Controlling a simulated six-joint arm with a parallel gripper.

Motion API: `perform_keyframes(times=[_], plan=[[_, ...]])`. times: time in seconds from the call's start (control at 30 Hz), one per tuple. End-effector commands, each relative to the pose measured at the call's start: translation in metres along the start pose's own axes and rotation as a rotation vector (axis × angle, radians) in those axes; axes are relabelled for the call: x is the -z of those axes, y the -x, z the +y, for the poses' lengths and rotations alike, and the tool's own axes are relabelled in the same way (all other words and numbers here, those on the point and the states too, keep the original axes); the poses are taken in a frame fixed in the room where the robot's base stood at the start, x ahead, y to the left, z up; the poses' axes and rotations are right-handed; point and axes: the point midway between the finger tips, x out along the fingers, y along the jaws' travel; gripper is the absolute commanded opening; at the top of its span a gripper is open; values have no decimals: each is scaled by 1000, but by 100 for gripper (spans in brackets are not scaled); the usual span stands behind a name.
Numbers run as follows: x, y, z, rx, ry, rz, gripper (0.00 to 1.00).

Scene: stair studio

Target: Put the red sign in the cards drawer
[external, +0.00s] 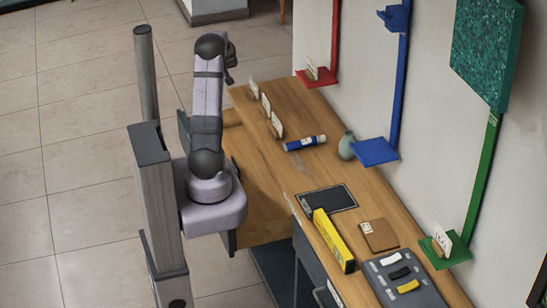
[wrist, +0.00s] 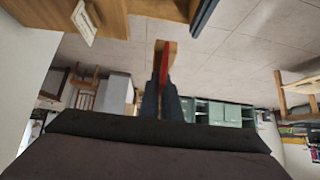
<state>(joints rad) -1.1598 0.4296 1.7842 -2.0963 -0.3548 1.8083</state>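My gripper (external: 231,62) is raised above the floor to the left of the desk, at the top of my upright arm. In the wrist view its dark fingers (wrist: 161,96) are closed on a thin red piece, the red sign (wrist: 164,63), seen edge-on with a wooden foot at its far end. The sign cannot be made out in the external view. A wooden drawer (external: 262,217) stands pulled out from the desk's left side, partly hidden behind my arm. I cannot read a label that marks it as the cards drawer.
Small standing cards (external: 266,104) line the desk's far left edge. The desk (external: 330,112) also holds a blue tube (external: 305,143), a vase (external: 346,146), a dark pad (external: 328,198), a yellow box (external: 333,241) and a grey tray (external: 384,270). Coloured wall brackets flank the right.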

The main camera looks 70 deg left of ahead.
Motion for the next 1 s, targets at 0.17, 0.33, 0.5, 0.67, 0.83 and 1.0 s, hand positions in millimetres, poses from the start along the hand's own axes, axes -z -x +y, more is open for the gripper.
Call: perform_keyframes(times=[0.17,0.33,0.5,0.67,0.83,1.0], plan=[[-7,-13,-7,11,5,-2,0],[-20,-26,-7,10,5,-3,0],[-36,-40,-6,8,3,-3,0],[-57,-60,-6,7,1,-5,0],[-82,-85,-7,11,0,-5,0],[-104,-107,-7,10,2,-3,0]])
